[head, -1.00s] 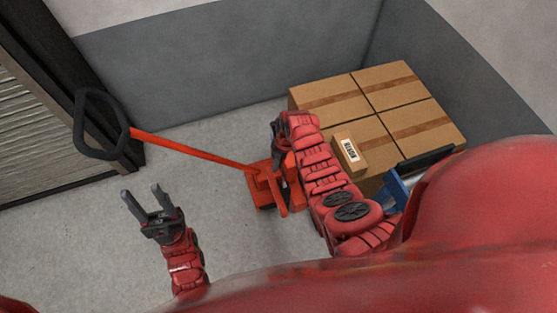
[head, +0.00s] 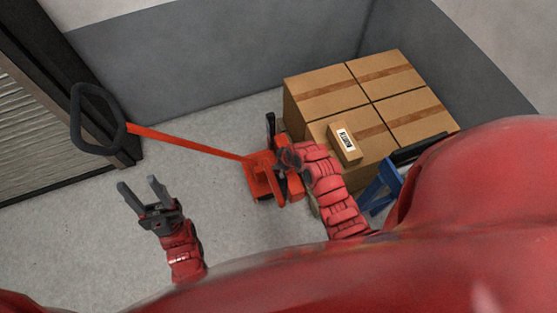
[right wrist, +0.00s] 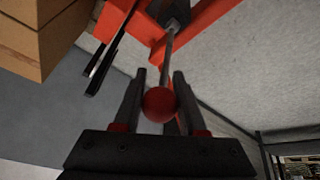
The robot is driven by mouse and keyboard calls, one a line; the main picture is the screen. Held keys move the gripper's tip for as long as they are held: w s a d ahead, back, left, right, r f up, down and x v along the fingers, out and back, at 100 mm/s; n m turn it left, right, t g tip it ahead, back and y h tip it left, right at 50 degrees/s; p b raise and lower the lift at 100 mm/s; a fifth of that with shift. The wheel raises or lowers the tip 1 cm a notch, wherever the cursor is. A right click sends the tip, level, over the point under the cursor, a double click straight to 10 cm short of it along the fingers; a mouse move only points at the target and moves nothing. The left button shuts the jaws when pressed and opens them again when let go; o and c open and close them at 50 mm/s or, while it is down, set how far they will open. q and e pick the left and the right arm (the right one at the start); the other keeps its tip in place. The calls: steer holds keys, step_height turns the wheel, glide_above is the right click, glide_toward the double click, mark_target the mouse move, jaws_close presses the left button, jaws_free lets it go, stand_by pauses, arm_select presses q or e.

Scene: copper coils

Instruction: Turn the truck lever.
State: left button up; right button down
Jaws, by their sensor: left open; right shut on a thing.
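The orange pallet truck (head: 262,182) stands on the floor in the head view, its long handle (head: 185,143) slanting up left to a black loop grip. The truck lever shows in the right wrist view as a thin metal rod (right wrist: 169,50) ending in a red ball knob (right wrist: 160,104). My right gripper (right wrist: 160,80) is shut on this knob, a finger on either side. In the head view my right gripper (head: 287,159) is at the truck's body and hides the lever. My left gripper (head: 138,185) is open and empty, above the floor below the handle.
Large cardboard boxes (head: 390,75) stand in a block right of the truck, with a small labelled box (head: 344,143) on top. A blue item (head: 378,185) is beside them. Grey walls close off the back; a shutter door (head: 45,150) is at left. Floor at lower left is clear.

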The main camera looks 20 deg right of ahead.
steer(key=shift+s, duration=0.1)
stand_by(0.3)
steer(key=shift+c, duration=2.3)
jaws_free()
steer(key=v, duration=1.7)
steer(key=shift+s+r, duration=0.1)
steer(key=shift+r, duration=0.05)
